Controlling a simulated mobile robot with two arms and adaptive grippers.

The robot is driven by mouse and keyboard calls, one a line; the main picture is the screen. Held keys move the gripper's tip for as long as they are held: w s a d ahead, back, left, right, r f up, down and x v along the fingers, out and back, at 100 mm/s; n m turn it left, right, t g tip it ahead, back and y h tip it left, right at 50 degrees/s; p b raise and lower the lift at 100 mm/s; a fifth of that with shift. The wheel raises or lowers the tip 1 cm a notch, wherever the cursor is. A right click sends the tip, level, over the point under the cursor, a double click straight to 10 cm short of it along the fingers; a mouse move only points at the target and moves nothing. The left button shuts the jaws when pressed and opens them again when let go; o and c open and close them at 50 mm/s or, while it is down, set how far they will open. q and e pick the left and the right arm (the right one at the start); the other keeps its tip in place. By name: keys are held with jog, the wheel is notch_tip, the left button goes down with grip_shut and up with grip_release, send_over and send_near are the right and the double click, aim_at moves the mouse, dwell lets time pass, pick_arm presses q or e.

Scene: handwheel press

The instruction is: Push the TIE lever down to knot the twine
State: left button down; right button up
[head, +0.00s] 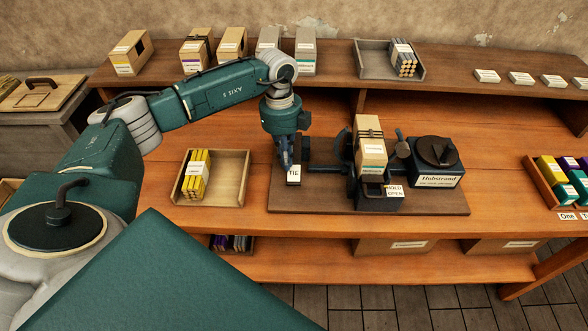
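The lever's white TIE label (293,174) shows at the left end of the dark machine, which stands on a brown base board (330,195). My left gripper (286,160) points down just above and behind the label, close to it. I cannot tell whether it touches the lever, and most of the lever is hidden. The fingers look close together, but their opening is unclear. A tan box (369,150) with dark twine around it sits upright in the machine. A HOLD OPEN tag (394,191) hangs at the machine's front. My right gripper is not in view.
A wooden tray (232,180) with yellow sticks lies left of the machine. A dark Hobstrand unit (437,160) with a round top stands on its right. Boxes and a grey tray (376,60) line the back shelf.

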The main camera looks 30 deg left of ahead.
pick_arm(q)
notch_tip(320, 180, up, 12)
jog(key=a, duration=0.1)
jog(key=shift+w+f, duration=0.2)
jog(key=shift+w, duration=0.05)
dwell(0.4)
